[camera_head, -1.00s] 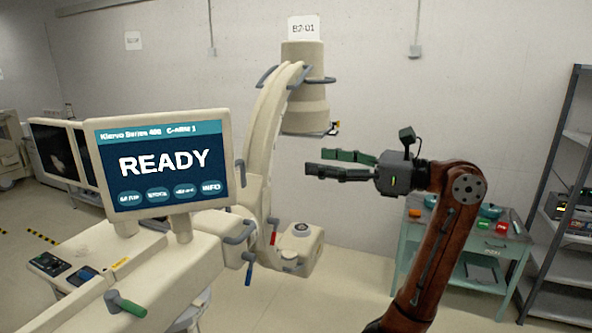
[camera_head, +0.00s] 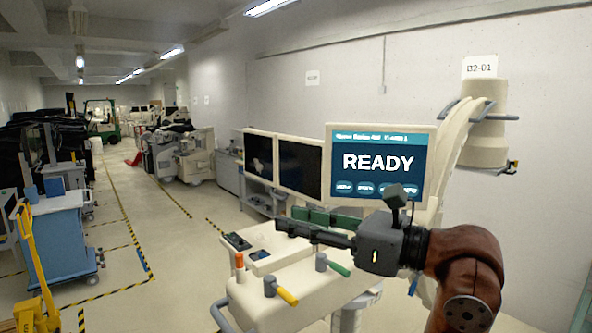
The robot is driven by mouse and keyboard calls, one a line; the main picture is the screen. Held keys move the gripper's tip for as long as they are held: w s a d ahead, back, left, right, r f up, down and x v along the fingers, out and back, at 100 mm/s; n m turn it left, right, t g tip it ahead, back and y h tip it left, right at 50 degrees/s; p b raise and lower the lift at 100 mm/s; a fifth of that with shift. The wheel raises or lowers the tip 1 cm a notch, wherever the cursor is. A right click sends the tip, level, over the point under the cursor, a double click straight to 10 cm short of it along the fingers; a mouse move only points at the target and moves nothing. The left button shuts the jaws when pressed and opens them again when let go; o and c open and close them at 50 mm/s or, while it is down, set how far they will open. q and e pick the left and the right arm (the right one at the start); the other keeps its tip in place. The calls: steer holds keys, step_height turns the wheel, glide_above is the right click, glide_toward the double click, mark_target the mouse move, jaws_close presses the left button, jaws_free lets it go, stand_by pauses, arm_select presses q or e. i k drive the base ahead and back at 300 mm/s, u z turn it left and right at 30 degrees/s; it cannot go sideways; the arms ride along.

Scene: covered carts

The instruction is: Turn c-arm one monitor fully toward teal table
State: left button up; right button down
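The c-arm one monitor (camera_head: 378,160) is a cream-framed screen showing READY on blue, and its screen faces me. It stands at the end of the cream c-arm cart (camera_head: 262,302), with the curved c-arm (camera_head: 465,128) behind it to the right. The gripper and wrist hide the monitor's mount. The teal table is out of view. My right gripper is not in view.
Two dark screens (camera_head: 299,168) stand left of the monitor. The cart has several handles, one yellow-tipped (camera_head: 281,290). A blue cart (camera_head: 55,235) and a yellow frame (camera_head: 33,265) stand at far left. The taped aisle between is clear. A wall is behind.

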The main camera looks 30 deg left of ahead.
mark_target(361, 160)
steer(key=u, duration=0.35)
steer(key=k, duration=0.45)
steer(key=z, duration=0.6)
steer(key=i, duration=0.85)
steer(key=z, duration=0.8)
steer(key=i, duration=1.1)
steer(key=u, duration=0.8)
steer(key=i, duration=1)
steer(key=u, duration=0.95)
